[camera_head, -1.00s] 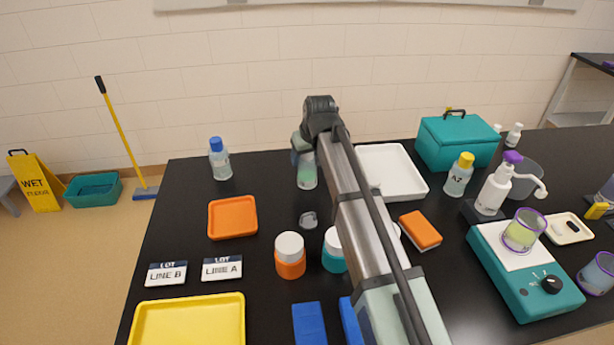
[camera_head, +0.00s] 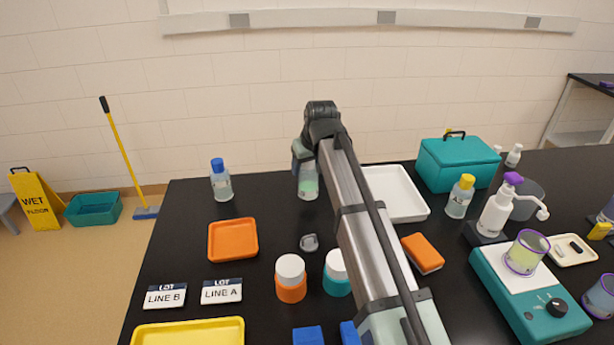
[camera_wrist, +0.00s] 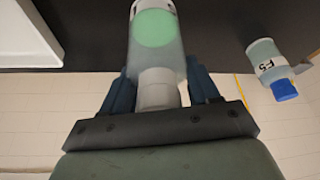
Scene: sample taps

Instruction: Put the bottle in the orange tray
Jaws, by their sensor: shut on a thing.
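A clear bottle with green contents (camera_head: 308,183) is at the back middle of the black bench, partly hidden by my arm. In the wrist view the bottle (camera_wrist: 155,45) is between my fingers, which are closed around its grey cap end. My gripper (camera_head: 304,150) is shut on it, and it seems to hang a little above the bench. The gripper also shows in the wrist view (camera_wrist: 159,92). The orange tray (camera_head: 232,256) lies flat and empty, to the left of and nearer than the bottle.
A blue-capped bottle (camera_head: 221,182) stands behind the orange tray. A white tray (camera_head: 395,195) lies right of my arm. A small grey object (camera_head: 309,242) and orange and teal jars (camera_head: 291,280) stand right of the orange tray. Label cards (camera_head: 221,291) lie in front.

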